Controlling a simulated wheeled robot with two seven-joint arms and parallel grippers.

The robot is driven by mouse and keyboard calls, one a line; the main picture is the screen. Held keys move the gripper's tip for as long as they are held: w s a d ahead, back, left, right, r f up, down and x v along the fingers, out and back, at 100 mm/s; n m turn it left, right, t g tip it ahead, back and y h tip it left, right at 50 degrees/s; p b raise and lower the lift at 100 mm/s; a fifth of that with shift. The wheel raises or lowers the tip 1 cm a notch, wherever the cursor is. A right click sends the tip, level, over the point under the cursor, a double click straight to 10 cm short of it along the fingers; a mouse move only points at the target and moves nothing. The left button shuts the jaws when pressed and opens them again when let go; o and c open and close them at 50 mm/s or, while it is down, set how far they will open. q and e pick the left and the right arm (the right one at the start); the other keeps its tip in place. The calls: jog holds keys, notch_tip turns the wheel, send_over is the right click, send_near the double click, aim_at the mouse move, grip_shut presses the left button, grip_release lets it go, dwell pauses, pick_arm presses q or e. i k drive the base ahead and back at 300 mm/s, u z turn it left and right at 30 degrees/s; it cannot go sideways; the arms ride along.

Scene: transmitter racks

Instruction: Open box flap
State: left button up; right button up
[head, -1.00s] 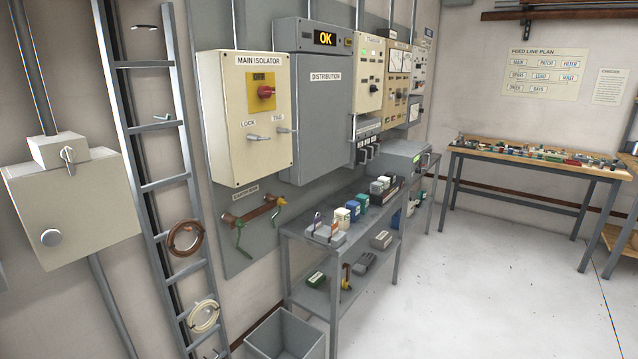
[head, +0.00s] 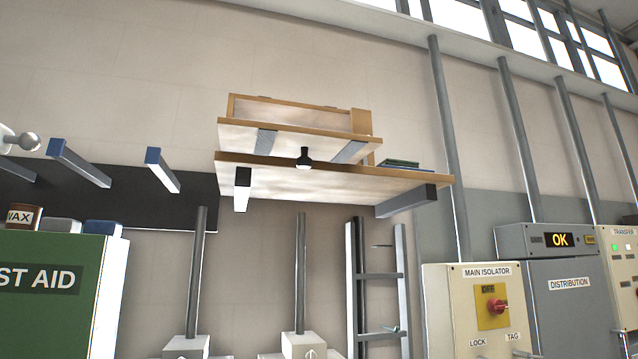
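A light wooden box (head: 290,115) sits high on a wooden wall shelf (head: 290,182), seen from below. A pale panel with two grey straps (head: 300,140) is at its front, and a small black knob (head: 305,157) shows at the panel's lower edge. Small dark hinge-like pieces show along the box's top edge. From this low angle I cannot tell how far the flap is open, and the inside is hidden. Neither of my grippers is in view.
Dark brackets (head: 410,201) hold the shelf; dark green flat items (head: 400,164) lie at its right. Blue-tipped pegs (head: 162,170) stick out at left, above a green first aid cabinet (head: 50,290). A ladder (head: 378,290) and the main isolator (head: 470,310) stand below.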

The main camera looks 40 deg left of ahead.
aim_at(308, 145)
jog(key=u, duration=2.2)
jog(key=k, duration=1.1)
jog(key=z, duration=1.75)
jog(key=i, duration=0.5)
jog(key=u, duration=0.1)
